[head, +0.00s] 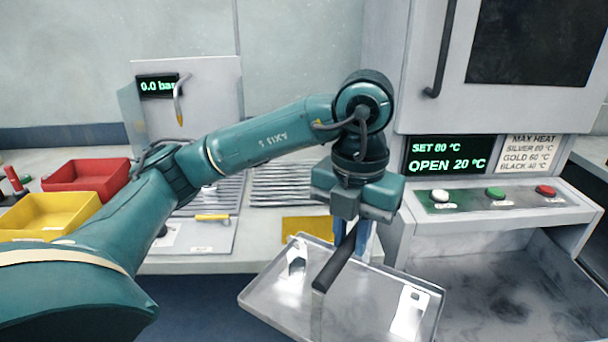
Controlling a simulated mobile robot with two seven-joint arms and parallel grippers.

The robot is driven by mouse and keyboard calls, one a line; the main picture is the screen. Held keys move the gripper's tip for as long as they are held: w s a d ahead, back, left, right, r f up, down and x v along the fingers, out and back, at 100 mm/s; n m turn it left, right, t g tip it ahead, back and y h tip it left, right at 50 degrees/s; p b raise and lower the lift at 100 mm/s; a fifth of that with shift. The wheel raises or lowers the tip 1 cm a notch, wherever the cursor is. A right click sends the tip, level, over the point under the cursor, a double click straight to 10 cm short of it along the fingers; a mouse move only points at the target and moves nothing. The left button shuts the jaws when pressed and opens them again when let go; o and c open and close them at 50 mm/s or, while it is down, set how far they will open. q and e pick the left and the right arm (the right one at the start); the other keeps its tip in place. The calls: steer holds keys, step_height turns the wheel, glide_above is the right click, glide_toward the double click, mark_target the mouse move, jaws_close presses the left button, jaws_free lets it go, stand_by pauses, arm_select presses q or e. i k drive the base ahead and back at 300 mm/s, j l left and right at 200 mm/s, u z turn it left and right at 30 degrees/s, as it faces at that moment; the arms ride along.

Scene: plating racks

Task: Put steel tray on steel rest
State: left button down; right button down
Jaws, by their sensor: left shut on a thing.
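The steel tray (375,306) is a shallow grey metal tray with a raised rim and a dark bar-like handle (334,266). It shows at the bottom centre, turned at an angle and in front of the bench edge. Two pale upright pieces stand on it, one near the left and one near the right. My left gripper (358,243) points down over the tray and is shut on its handle. The fingertips are partly hidden by the handle. Ribbed metal slats (287,184) lie on the bench behind my arm; I cannot tell whether they are the steel rest. My right gripper is not in view.
A yellow bin (50,215) and a red bin (88,173) stand at left. A yellow plate (305,229) lies near the bench front. At right, a cabinet reads OPEN 20 °C above a button panel (492,196) and an empty-looking grey surface (500,290).

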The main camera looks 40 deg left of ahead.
mark_target(305, 177)
steer(key=i+j+z, duration=0.2)
steer(key=j, duration=0.5)
steer(key=i+j, duration=0.1)
steer(key=j, duration=0.2)
steer(key=i+j+z, duration=0.1)
steer(key=j, duration=0.15)
steer(key=i+j, duration=0.1)
steer(key=j, duration=0.2)
